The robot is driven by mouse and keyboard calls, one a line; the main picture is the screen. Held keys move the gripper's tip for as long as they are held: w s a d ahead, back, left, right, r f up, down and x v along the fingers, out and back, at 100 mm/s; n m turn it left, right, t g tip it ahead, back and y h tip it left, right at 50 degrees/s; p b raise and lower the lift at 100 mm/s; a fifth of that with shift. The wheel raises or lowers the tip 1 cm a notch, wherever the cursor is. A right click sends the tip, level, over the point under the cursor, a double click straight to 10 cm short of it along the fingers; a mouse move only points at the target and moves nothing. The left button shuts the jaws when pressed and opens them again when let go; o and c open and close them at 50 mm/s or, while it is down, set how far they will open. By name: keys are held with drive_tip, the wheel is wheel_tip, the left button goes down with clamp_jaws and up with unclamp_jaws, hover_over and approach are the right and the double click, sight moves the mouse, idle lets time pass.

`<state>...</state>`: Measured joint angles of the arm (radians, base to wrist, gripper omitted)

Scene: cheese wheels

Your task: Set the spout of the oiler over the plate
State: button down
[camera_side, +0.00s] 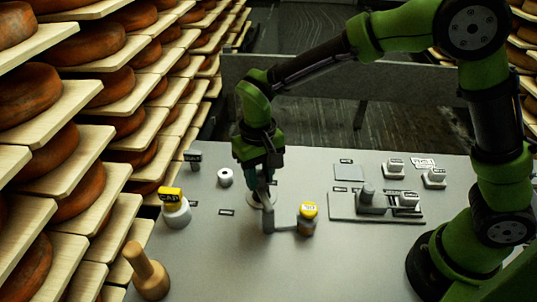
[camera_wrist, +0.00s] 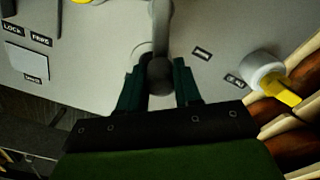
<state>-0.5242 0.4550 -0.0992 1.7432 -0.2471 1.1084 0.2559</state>
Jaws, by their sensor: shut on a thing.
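My gripper (camera_wrist: 160,92) is shut on a dark rounded knob (camera_wrist: 160,72), with a finger on each side of it. A grey bar (camera_wrist: 160,25) runs up from the knob in the wrist view. In the side view a grey upright (camera_side: 268,222) stands just below the gripper (camera_side: 264,182), and a low grey bar leads right to a yellow-capped piece (camera_side: 307,213), which looks like the oiler. I cannot clearly make out its spout or how the parts join. The flat square plate (camera_side: 349,172) lies to the right, clear of the gripper; it shows in the wrist view too (camera_wrist: 27,61).
Cheese shelves (camera_side: 75,150) border the left. The front middle of the table is clear.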

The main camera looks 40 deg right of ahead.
sight(264, 172)
drive_tip(key=shift+s+d+r+m, duration=0.15)
drive_tip(key=shift+d+m, duration=0.3)
drive_tip(key=shift+m, duration=0.55)
drive_tip(key=shift+s, duration=0.15)
drive_tip(key=c, duration=0.8)
unclamp_jaws()
wheel_tip(264, 172, up, 17)
drive_tip(key=shift+f, duration=0.15)
